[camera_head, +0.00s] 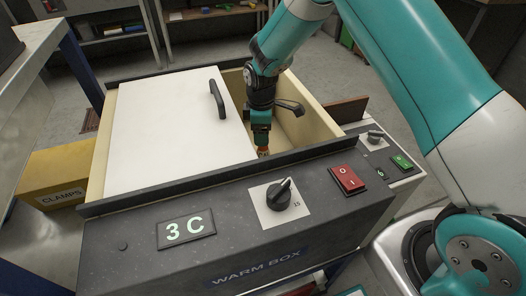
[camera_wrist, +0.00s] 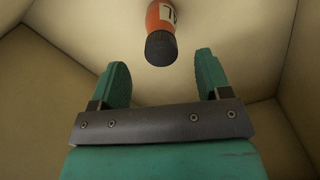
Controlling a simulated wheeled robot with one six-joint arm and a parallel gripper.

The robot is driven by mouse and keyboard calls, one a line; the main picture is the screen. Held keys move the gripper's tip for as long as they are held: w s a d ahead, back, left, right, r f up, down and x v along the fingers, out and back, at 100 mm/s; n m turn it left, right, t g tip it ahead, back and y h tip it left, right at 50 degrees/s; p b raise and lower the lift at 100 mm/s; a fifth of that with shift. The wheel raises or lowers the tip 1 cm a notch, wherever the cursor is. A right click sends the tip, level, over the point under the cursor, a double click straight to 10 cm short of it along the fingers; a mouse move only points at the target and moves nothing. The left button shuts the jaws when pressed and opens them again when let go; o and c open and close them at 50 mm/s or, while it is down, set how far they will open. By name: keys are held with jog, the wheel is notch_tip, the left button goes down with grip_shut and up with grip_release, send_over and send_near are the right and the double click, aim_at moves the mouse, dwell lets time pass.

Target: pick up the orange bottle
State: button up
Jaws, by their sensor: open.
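The orange bottle (camera_wrist: 158,14) has a black cap and a pale label, and shows at the top of the wrist view, its far end cut off. The cap points toward my gripper (camera_wrist: 161,68). My gripper's teal fingers are open, apart from the bottle, with the cap just beyond the gap between them. In the head view my gripper (camera_head: 261,134) reaches down into the open part of the warm box (camera_head: 300,250). A small orange patch (camera_head: 263,151) shows just below it there, probably the bottle, mostly hidden by the box's front rim.
A white sliding lid (camera_head: 160,130) with a dark handle (camera_head: 218,100) covers the left part of the box. Cream inner walls (camera_wrist: 60,60) surround my gripper. The front panel carries a knob (camera_head: 279,195) and a red switch (camera_head: 347,180). A yellow clamps box (camera_head: 55,180) stands left.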

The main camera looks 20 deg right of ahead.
aim_at(263, 149)
notch_tip(263, 149, down, 6)
jog(key=shift+s+d+r, duration=0.1)
jog(key=shift+s, duration=0.05)
dwell(0.3)
jog(key=c, duration=1)
